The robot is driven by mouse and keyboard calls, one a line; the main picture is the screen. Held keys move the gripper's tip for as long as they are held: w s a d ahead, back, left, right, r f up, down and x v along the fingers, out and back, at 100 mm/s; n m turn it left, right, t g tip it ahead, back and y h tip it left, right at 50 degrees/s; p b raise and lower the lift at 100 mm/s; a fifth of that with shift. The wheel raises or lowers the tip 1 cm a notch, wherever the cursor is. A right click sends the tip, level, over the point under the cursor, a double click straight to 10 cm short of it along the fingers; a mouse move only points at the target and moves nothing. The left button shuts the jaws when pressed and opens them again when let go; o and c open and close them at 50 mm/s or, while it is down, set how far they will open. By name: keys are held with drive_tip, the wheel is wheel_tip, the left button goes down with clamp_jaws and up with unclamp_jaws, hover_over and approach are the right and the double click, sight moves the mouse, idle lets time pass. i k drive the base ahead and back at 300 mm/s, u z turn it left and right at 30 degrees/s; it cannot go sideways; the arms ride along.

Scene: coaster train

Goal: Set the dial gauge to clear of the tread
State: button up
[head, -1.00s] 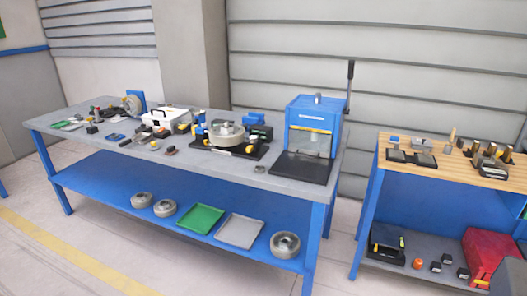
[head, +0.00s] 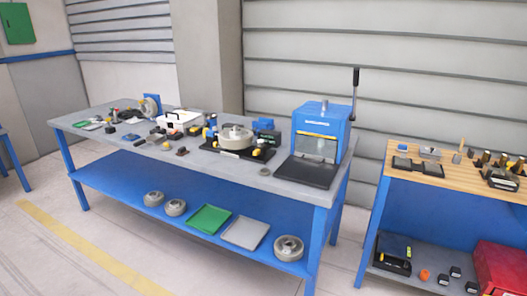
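A second wheel stands upright against a blue bracket (head: 152,105) at the bench's far left end. I cannot make out the dial gauge for certain at this distance; it may be among the small parts by either wheel. My gripper is not in view.
A blue press (head: 319,133) with a long upright lever stands at the workbench's (head: 240,181) right end. A wood-topped bench (head: 465,172) with tools is at the right. Wheels and trays, including a green tray (head: 207,219), lie on the lower shelf. Floor in front is clear.

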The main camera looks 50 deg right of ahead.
sight(260, 147)
drive_tip(key=z, duration=4.7)
drive_tip(key=i, duration=0.1)
drive_tip(key=u, duration=3.3)
drive_tip(key=i, duration=1)
drive_tip(key=u, duration=0.55)
